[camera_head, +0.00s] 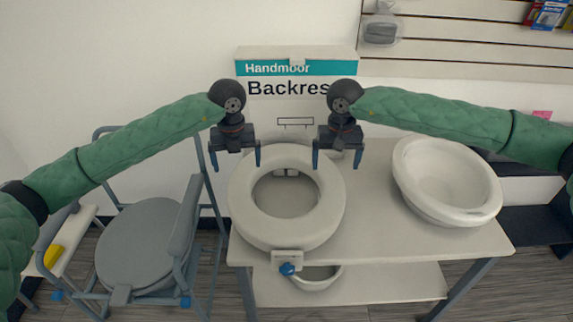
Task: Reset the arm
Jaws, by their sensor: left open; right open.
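My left gripper (235,160) hangs from its green-sleeved arm at the centre left, fingers pointing down, open and empty. It is over the left edge of a white raised toilet seat (248,222). My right gripper (337,160) hangs at the same height on the right, also open and empty, over the right rear side of the seat. Both arms reach inward from the sides, nearly mirrored. I cannot tell from this view how far the fingertips are above the seat.
A white table (385,245) bears the seat and a white basin (447,182). Its lower shelf holds another white bowl (316,281). A grey commode chair (147,243) stands left. A "Handmoor" box (297,68) stands behind. Slatted wall panels (470,45) are at the upper right.

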